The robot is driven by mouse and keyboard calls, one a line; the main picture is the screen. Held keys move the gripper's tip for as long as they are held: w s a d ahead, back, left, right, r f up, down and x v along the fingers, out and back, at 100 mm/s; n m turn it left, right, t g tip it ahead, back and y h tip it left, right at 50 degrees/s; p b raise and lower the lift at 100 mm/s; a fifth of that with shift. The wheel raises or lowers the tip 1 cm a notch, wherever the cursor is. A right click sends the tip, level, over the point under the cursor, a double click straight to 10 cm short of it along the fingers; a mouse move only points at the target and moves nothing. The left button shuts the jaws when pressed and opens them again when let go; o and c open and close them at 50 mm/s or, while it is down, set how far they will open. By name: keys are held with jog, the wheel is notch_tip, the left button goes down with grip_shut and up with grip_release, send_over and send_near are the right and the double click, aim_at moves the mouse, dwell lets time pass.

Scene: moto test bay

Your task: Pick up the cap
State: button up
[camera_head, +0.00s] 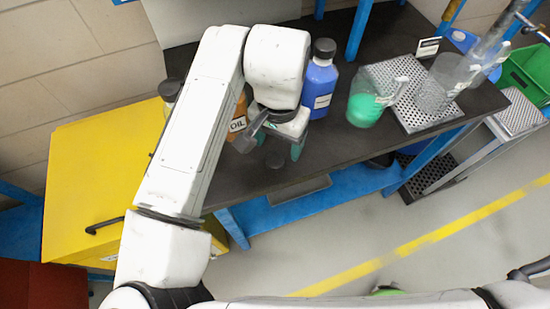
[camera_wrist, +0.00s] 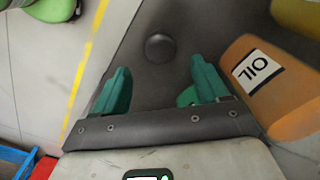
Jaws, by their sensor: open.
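The cap is a small, dark, round piece lying on the dark bench top. In the wrist view the cap (camera_wrist: 160,48) sits beyond my fingertips, roughly centred between them. In the head view the cap (camera_head: 274,160) shows just below my gripper, hard to make out against the dark surface. My gripper (camera_wrist: 160,78) has two green fingers spread apart with nothing between them. In the head view my gripper (camera_head: 278,143) hangs over the bench near its front edge, partly hidden by my arm.
An orange bottle labelled OIL (camera_wrist: 270,85) stands close to my right finger in the wrist view. A blue bottle (camera_head: 319,85) stands behind my gripper. A beaker of green liquid (camera_head: 364,108) and a perforated tray (camera_head: 419,118) are to the right. A yellow cabinet (camera_head: 90,185) is left.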

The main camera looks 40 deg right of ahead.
aim_at(276, 159)
jog(key=f, duration=0.5)
jog(key=shift+a, duration=0.25)
jog(key=c, duration=1.1)
jog(key=shift+r, duration=0.1)
